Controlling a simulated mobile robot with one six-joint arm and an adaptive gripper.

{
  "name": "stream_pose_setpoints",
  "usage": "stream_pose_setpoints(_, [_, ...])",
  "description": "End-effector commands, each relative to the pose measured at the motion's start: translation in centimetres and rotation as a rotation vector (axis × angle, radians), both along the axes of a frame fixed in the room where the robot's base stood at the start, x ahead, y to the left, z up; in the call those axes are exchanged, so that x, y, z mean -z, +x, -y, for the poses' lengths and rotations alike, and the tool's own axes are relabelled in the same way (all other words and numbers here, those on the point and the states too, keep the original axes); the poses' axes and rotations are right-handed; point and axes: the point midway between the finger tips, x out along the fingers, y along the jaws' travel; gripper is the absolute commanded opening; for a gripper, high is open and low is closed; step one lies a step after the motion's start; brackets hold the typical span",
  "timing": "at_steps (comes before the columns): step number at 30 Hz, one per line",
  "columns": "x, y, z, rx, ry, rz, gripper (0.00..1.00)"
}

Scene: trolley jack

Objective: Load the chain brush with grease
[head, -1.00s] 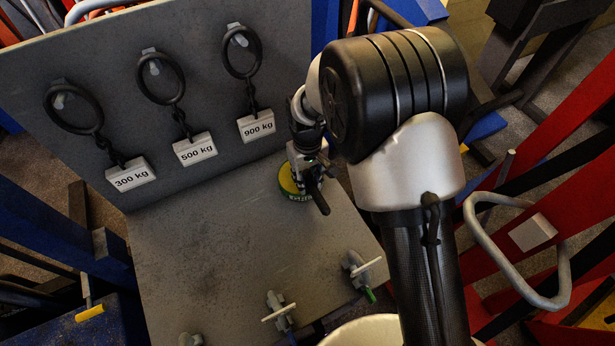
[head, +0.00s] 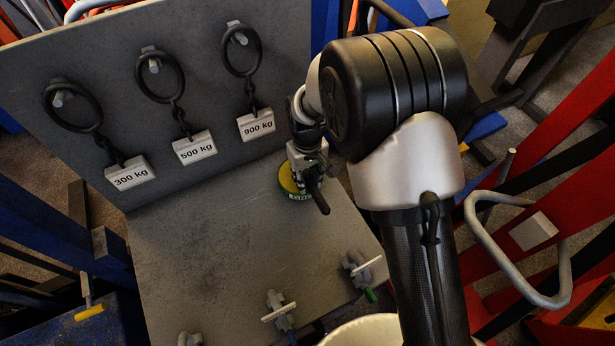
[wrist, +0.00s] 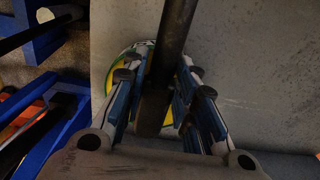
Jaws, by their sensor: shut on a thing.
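My gripper (head: 308,168) is shut on the dark handle of a brush (head: 320,200), over the back right part of the grey bench plate. The handle also shows in the wrist view (wrist: 175,35), running between the blue-lined fingers (wrist: 165,100). A round green and yellow grease tin (head: 285,184) stands on the plate, directly under and beside my gripper. The tin is also partly visible behind the fingers in the wrist view (wrist: 112,103). The brush's head is hidden, so I cannot tell whether it touches the grease.
An upright grey board carries three rings on chains with plates marked 300 kg (head: 131,174), 500 kg (head: 195,148) and 900 kg (head: 256,124). Clamp-like tools (head: 276,305) lie along the plate's front edge. The plate's middle is clear. Red and blue frames stand around it.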

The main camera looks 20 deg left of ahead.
Motion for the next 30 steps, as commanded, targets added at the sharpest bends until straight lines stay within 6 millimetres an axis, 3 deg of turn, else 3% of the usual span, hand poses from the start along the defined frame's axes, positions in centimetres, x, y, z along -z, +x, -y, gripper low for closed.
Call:
stream_pose_setpoints(11, [0.0, -0.1, 0.1, 0.0, -0.002, -0.003, 0.07])
stream_pose_setpoints(30, [-5.1, 0.0, 0.0, 0.0, 0.0, 0.0, 0.07])
